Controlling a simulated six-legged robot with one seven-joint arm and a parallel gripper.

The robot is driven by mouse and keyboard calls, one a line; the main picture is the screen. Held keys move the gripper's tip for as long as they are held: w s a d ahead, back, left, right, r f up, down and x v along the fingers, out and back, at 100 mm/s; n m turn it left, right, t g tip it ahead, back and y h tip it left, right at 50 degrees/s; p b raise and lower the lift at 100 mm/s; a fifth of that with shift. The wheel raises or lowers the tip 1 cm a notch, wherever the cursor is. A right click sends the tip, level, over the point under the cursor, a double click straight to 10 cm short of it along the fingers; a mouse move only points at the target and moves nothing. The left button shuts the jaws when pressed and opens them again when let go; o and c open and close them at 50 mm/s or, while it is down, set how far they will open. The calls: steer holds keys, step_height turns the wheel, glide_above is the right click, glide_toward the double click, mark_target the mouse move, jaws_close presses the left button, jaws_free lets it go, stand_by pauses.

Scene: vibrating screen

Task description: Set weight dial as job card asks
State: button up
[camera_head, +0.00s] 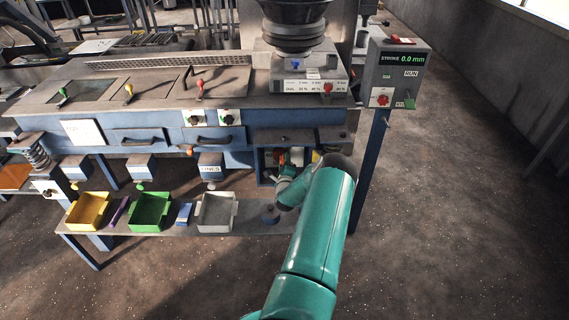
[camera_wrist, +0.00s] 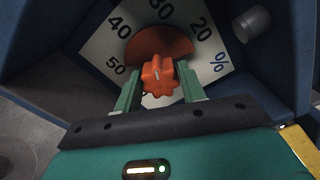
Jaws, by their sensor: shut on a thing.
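The weight dial's orange lobed knob (camera_wrist: 158,77) sits between the two green fingers of my gripper (camera_wrist: 157,86) in the wrist view, and the gripper is shut on it. Behind it is a white dial plate (camera_wrist: 97,48) marked 50, 40, 30, 20 and a % sign, with a dark orange disc (camera_wrist: 160,44). A short pale line shows on the knob's face; I cannot tell exactly which number it points to. In the head view my arm reaches into an open bay under the bench and my fingers are hidden. A white strip of dial percentages (camera_head: 310,87) is on the machine.
The bay's blue walls (camera_wrist: 272,67) stand close around my gripper, with a grey cylindrical peg (camera_wrist: 251,24) at the upper right. Yellow (camera_head: 88,211), green (camera_head: 150,211) and white (camera_head: 216,212) bins stand on the low shelf. A control post (camera_head: 372,165) stands right of my arm.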

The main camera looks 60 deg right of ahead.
steer(key=n, duration=1.4)
steer(key=shift+n, duration=0.3)
steer(key=n, duration=1.2)
steer(key=shift+n, duration=0.3)
steer(key=o, duration=0.9)
steer(key=shift+o, duration=0.2)
steer(key=shift+a, duration=0.1)
